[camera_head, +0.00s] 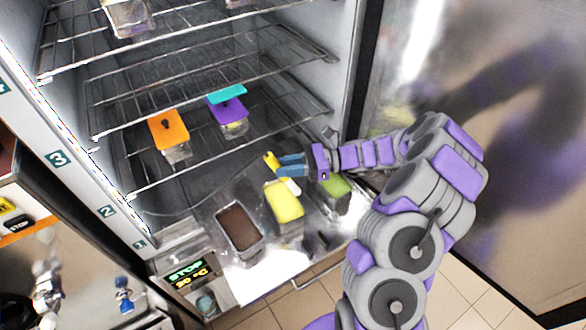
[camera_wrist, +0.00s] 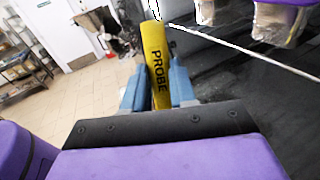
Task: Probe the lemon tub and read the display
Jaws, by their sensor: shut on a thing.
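My gripper (camera_head: 290,166) is shut on a yellow probe (camera_head: 271,161). In the wrist view, the probe (camera_wrist: 158,66) stands between the blue fingers of my gripper (camera_wrist: 157,90), with "PROBE" lettered on it. The lemon tub (camera_head: 284,202), with a yellow top surface, stands in the cabinet bottom just below and in front of my gripper. I cannot tell whether the probe's tip touches the lemon; the tip is not clear in either view.
A brown-filled tub (camera_head: 240,228) stands left of the lemon tub, and a green-filled tub (camera_head: 336,187) right of it, partly under my arm. Wire shelves (camera_head: 200,128) above hold orange-lidded (camera_head: 169,129) and purple-lidded (camera_head: 227,109) containers. An open door (camera_head: 470,130) stands at right.

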